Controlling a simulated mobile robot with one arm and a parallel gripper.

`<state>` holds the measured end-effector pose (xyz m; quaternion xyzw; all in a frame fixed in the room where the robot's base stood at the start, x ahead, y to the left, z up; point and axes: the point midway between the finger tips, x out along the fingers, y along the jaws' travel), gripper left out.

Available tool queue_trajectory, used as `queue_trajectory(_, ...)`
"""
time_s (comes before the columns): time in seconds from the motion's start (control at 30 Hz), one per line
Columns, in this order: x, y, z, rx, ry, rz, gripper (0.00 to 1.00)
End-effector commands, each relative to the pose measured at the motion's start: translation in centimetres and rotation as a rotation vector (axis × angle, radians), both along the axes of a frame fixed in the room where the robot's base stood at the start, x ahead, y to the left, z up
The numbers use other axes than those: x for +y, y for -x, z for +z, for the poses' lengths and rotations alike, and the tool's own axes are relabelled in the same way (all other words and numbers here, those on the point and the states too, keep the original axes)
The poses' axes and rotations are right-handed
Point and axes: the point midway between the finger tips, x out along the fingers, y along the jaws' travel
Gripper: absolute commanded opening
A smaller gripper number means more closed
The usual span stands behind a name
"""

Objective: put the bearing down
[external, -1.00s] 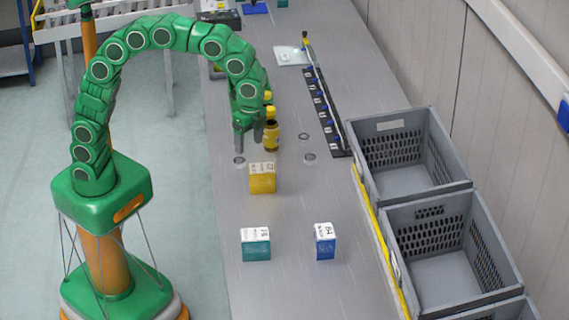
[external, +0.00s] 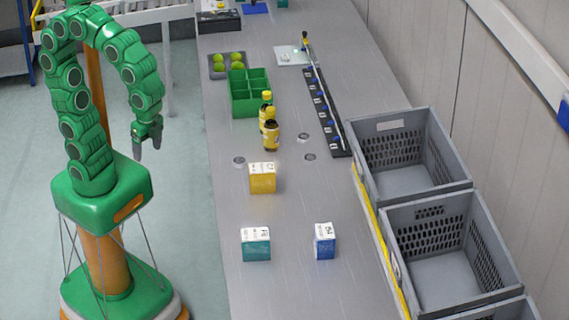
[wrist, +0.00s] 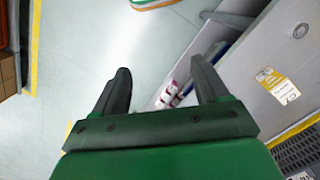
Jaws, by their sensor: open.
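Three small round metal pieces that look like bearings lie flat on the grey table: one near the left edge (external: 239,162), one farther right (external: 304,138), and one just in front of that (external: 310,156). My gripper (external: 148,140) hangs left of the table, over the floor, apart from all of them. In the wrist view my gripper (wrist: 158,75) has its two dark fingers spread with nothing between them. No bearing can be made out in the wrist view.
A yellow box (external: 262,179), teal box (external: 256,245) and blue box (external: 324,242) stand on the table (external: 290,200). Yellow-capped bottles (external: 271,136) and a green divided crate (external: 236,104) stand behind. Grey totes (external: 450,205) line the right side.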

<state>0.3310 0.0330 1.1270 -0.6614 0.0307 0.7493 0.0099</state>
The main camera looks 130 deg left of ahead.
Motion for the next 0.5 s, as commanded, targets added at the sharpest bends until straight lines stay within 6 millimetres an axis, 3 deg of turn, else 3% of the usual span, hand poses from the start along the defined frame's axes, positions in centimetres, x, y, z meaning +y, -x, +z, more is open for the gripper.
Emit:
queue_trajectory(0.2,-2.2,6.0,-1.4,0.015,-0.016,0.022,0.74)
queue_trajectory(0.4,-3.2,9.8,-2.6,0.023,-0.024,0.043,0.74)
queue_trajectory(0.5,-3.4,10.7,-2.9,0.026,-0.028,0.048,0.74)
